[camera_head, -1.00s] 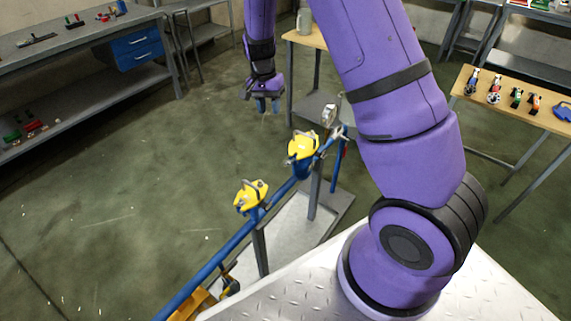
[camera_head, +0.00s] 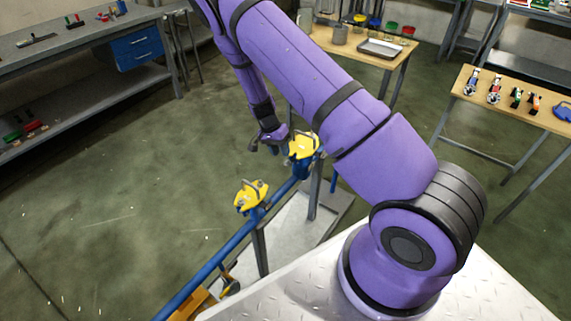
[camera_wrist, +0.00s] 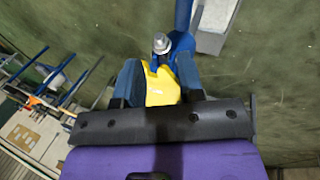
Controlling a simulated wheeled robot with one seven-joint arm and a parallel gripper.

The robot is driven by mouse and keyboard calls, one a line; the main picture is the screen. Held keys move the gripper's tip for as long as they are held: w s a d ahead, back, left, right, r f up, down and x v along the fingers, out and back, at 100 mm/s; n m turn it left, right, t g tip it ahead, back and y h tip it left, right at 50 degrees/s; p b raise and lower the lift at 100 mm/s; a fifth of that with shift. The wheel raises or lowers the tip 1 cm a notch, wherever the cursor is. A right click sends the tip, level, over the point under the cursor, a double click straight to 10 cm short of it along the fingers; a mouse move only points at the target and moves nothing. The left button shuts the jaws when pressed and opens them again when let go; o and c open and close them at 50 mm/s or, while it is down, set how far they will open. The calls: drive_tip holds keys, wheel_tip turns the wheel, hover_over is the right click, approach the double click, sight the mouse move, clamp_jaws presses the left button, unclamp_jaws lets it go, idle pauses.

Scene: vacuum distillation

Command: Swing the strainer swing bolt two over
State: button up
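A yellow strainer cover (camera_head: 303,147) sits on the blue pipe at the far end, partly behind my gripper. A second yellow strainer cover (camera_head: 250,195) with a grey metal part on top sits nearer on the same pipe. My gripper (camera_head: 274,145) is at the left side of the far cover. In the wrist view a yellow part (camera_wrist: 160,86) shows between the blue fingers of my gripper (camera_wrist: 160,76), which stand apart. A metal swing bolt with a nut (camera_wrist: 161,43) shows just beyond the fingertips. I cannot tell whether the fingers touch anything.
The blue pipe (camera_head: 232,244) runs on grey posts above a pale base plate (camera_head: 290,232). A wooden table (camera_head: 345,45) with a tray and cups stands behind. Another table (camera_head: 470,95) with small valves is at the right.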

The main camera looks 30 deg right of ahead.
sight(285, 163)
drive_tip(key=x, duration=0.6)
drive_tip(key=shift+f, duration=0.25)
drive_tip(key=shift+r, duration=0.1)
clamp_jaws()
